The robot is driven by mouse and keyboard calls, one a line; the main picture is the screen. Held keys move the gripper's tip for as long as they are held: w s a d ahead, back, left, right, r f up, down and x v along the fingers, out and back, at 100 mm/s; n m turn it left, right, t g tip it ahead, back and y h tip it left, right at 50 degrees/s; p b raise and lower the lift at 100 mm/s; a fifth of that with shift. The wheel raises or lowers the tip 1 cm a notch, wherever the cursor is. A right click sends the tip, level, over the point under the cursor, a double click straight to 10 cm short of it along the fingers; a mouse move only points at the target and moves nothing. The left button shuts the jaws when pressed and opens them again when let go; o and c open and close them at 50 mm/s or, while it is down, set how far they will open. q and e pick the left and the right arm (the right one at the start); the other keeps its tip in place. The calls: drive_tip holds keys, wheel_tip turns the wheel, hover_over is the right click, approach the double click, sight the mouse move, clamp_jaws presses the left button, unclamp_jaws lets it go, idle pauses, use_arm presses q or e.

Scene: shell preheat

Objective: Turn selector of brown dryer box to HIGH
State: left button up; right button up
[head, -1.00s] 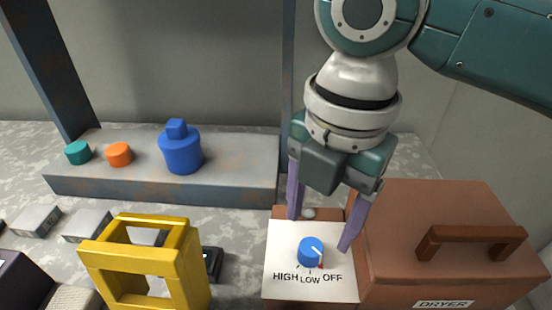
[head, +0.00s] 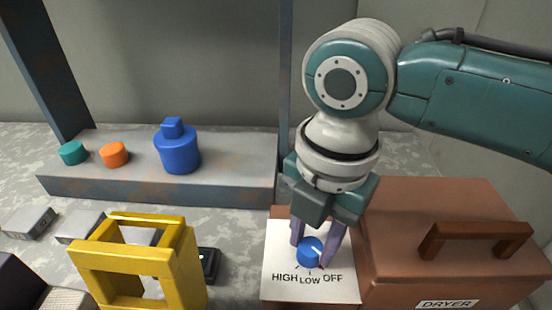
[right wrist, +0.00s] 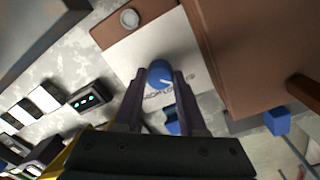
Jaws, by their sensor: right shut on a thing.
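The brown dryer box (head: 440,270) stands at the right in the head view, with a handle on its lid and a DRYER label. Its white selector panel (head: 283,250) is marked HIGH, LOW and OFF. The blue selector knob (head: 309,251) has a white pointer line that points to the lower right, toward OFF. My right gripper (head: 312,255) is over the panel, its purple fingers shut on the knob from both sides. In the right wrist view the knob (right wrist: 160,73) shows between the fingertips. My left gripper is not in view.
A yellow frame (head: 180,265) stands left of the panel, with a small black device (head: 208,263) beside it. A grey shelf (head: 230,185) behind holds a blue bottle (head: 178,150), an orange cylinder (head: 114,154) and a teal cylinder (head: 72,153). Grey blocks (head: 28,222) lie at left.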

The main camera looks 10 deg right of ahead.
clamp_jaws()
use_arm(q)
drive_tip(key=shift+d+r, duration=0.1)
use_arm(e)
drive_tip(key=shift+r+m+p, duration=0.15)
drive_tip(key=shift+m+p, duration=0.35)
drive_tip(key=shift+p, duration=0.3)
drive_tip(key=shift+r+m+p, duration=0.1)
drive_tip(key=shift+m+p, duration=1)
drive_tip(key=shift+p, duration=0.1)
drive_tip(key=m+p, duration=0.2)
drive_tip(key=m, duration=0.1)
drive_tip(key=shift+s+a+m+p, duration=0.1)
drive_tip(key=shift+m+p, duration=0.2)
drive_tip(key=m+p, duration=0.2)
drive_tip(key=m, duration=0.3)
drive_tip(key=shift+m+h+p, duration=0.3)
drive_tip(key=m, duration=0.2)
drive_tip(key=m+p, duration=0.1)
drive_tip(key=shift+a+f+m, duration=0.1)
drive_tip(key=shift+f+m, duration=0.1)
drive_tip(key=shift+m, duration=0.2)
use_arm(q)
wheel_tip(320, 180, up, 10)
use_arm(e)
drive_tip(key=shift+m, duration=0.8)
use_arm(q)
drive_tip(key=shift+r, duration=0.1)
